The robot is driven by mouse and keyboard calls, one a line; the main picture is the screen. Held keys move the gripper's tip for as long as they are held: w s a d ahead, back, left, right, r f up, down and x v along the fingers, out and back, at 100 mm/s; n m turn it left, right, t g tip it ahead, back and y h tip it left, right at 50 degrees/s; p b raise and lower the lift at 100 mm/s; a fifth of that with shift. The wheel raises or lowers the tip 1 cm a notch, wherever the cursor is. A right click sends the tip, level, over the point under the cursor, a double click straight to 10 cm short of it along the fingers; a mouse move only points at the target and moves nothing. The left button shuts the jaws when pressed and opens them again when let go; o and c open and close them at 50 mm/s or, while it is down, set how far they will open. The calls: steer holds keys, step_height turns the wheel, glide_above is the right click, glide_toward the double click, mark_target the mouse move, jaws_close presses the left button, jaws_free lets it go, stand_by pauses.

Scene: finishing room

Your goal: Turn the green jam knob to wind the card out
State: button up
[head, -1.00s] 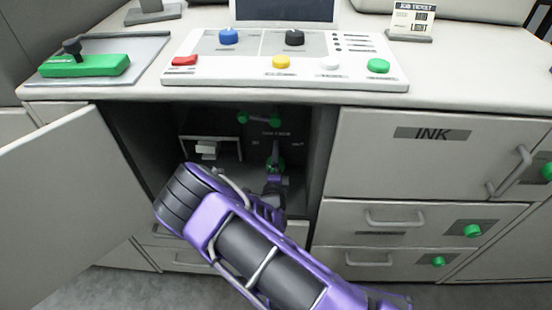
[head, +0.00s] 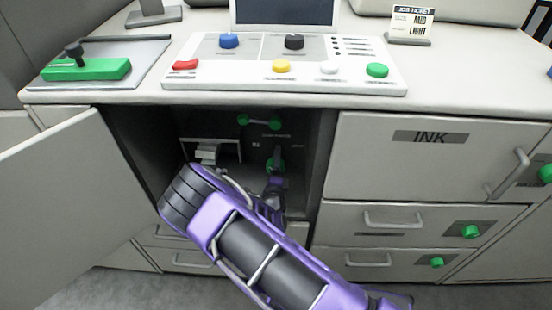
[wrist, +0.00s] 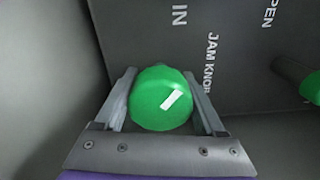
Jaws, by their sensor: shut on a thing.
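The green jam knob (wrist: 161,98) sits on a dark panel inside the open cabinet. It is round, with a white mark on its face that slants up to the right. My gripper (wrist: 164,92) has one finger on each side of the knob and is shut on it. In the head view the knob (head: 275,165) shows small and partly covered by my gripper. The words "JAM KNOB", "IN" and "OPEN" are on the panel. I cannot make out a card for certain; a pale piece (head: 207,153) sits in a frame left of the knob.
A bar with two green ends (head: 259,121) is above the knob. The cabinet door (head: 55,205) stands open at left. The cabinet's side walls are close around my arm. Drawers (head: 395,216) are at right. A control console (head: 225,73) with colored buttons is on the counter above.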

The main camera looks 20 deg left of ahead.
steer(key=m+p, duration=0.2)
steer(key=m, duration=0.3)
steer(key=shift+m, duration=0.3)
steer(key=m+p, duration=0.1)
steer(key=m, duration=0.4)
steer(key=m+p, duration=0.1)
steer(key=m, duration=0.4)
steer(key=shift+m, duration=0.4)
steer(key=m, duration=0.5)
steer(key=shift+m, duration=0.3)
steer(key=o, duration=1.3)
steer(key=shift+o, duration=0.2)
steer(key=v, duration=1.7)
steer(key=shift+s+p, duration=0.25)
steer(key=shift+p, duration=0.15)
steer(key=shift+d, duration=0.1)
